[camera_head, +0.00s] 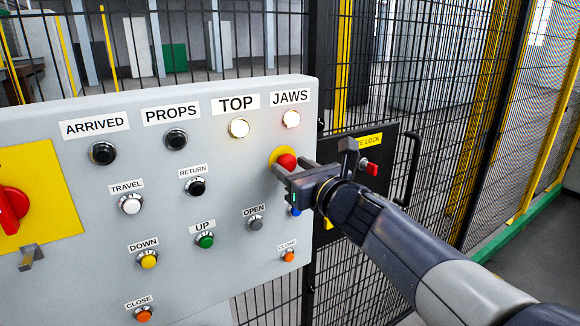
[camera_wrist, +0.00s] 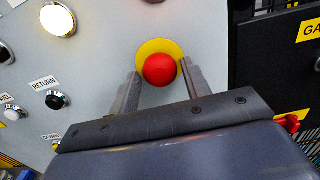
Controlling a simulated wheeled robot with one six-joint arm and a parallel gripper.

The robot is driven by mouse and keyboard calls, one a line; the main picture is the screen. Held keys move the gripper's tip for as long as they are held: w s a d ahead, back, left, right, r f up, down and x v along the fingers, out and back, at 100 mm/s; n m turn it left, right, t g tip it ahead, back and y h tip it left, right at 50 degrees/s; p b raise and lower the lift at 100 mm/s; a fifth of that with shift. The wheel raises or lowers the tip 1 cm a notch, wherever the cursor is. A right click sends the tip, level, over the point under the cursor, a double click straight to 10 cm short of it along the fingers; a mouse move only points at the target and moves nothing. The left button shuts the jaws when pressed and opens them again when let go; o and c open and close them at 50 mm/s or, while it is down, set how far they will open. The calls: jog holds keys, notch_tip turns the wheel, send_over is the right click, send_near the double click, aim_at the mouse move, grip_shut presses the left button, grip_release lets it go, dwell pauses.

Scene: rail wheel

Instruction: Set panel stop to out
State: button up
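The panel stop is a red mushroom button (camera_head: 287,161) on a yellow disc, at the right side of the grey control panel (camera_head: 100,215). In the wrist view the red button (camera_wrist: 160,69) lies between and just beyond the tips of my two fingers, with the yellow disc behind it. My gripper (camera_head: 278,171) is open at the button, one finger on each side. I cannot tell whether the button is in or out.
Lit TOP (camera_head: 239,128) and JAWS (camera_head: 291,119) lamps sit above the stop. An OPEN button (camera_head: 255,223) and an orange CLOSE button (camera_head: 289,256) sit below. A black gate lock box (camera_head: 385,150) with a red knob stands close on the right, before mesh fencing.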

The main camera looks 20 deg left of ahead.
jog(key=c, duration=0.8)
jog(key=shift+o, duration=0.2)
jog(key=shift+m+p, duration=0.3)
jog(key=shift+m, duration=1.2)
jog(key=shift+s+d+r+m+p, duration=0.1)
jog(key=shift+m+p, duration=0.1)
jog(key=shift+m, duration=0.5)
jog(key=shift+r+m+p, duration=0.1)
jog(key=shift+m+p, duration=0.1)
jog(key=shift+m, duration=0.5)
jog(key=shift+r+m+p, duration=0.1)
jog(key=shift+m+p, duration=0.35)
jog(key=shift+m, duration=1.05)
jog(key=shift+s+d, duration=0.2)
jog(key=o, duration=1.9)
jog(key=shift+f, duration=0.3)
